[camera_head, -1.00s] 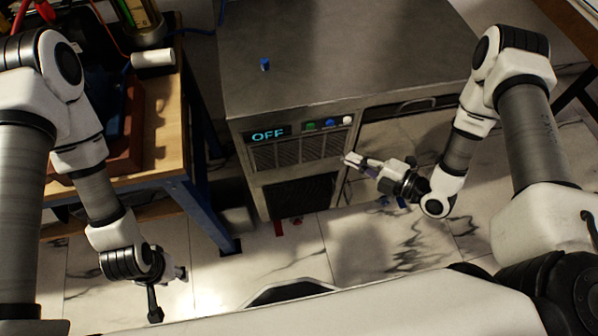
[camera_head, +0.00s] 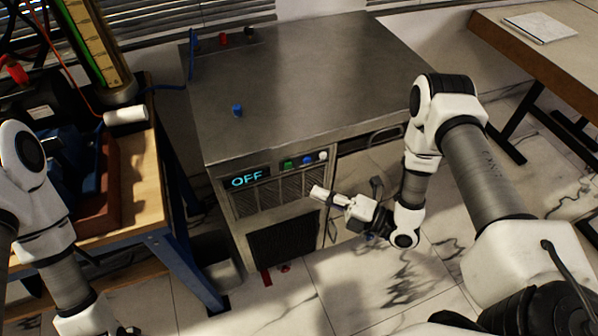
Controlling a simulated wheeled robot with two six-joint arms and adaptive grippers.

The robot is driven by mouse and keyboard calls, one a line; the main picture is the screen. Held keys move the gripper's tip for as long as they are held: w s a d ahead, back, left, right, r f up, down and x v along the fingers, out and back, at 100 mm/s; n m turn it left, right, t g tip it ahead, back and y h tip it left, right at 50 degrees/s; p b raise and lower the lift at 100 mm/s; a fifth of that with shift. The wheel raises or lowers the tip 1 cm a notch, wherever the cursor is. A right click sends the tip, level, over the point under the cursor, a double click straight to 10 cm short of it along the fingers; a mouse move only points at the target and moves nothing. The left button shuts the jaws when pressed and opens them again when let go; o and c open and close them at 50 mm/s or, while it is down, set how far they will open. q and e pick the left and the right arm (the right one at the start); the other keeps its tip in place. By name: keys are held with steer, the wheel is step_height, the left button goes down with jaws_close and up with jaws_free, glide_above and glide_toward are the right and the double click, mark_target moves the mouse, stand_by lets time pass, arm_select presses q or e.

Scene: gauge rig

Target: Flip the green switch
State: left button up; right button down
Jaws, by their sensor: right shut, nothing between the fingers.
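The green switch (camera_head: 287,163) is a small green block on the upper front panel of a grey metal cabinet (camera_head: 310,85). It sits between a display (camera_head: 247,178) that reads OFF and a blue switch (camera_head: 307,159). My right gripper (camera_head: 318,192) is shut and empty. Its tips point left, in front of the cabinet, below and to the right of the green switch, and apart from it in the picture. My left arm enters at the left edge; its gripper is cut off at the bottom.
A small blue block (camera_head: 237,110) lies on the cabinet top. A wooden workbench (camera_head: 150,190) with a red-brown tray stands at the left. A table (camera_head: 560,65) with a notepad (camera_head: 540,27) is at the upper right. Tiled floor shows in front of the cabinet.

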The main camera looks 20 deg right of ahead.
mark_target(289, 165)
steer(key=shift+w+a+r+p, duration=0.1)
steer(key=shift+w+a+r, duration=0.15)
steer(key=shift+w+a, duration=0.6)
steer(key=shift+w+a+r+p, duration=0.15)
steer(key=shift+w+a+r, duration=0.05)
steer(key=shift+w, duration=1.2)
steer(key=shift+w+a+r+p, duration=0.1)
steer(key=shift+w+a+r, duration=0.15)
steer(key=shift+w+a, duration=0.6)
steer(key=shift+w+d, duration=0.3)
steer(key=p, duration=0.1)
steer(key=r+m+g+h+p, duration=0.1)
steer(key=p, duration=0.1)
steer(key=shift+w+r+m, duration=0.3)
steer(key=shift+w, duration=0.05)
steer(key=shift+f+h, duration=0.15)
steer(key=shift+h, duration=0.25)
steer(key=shift+s, duration=0.1)
steer(key=shift+d+f, duration=0.1)
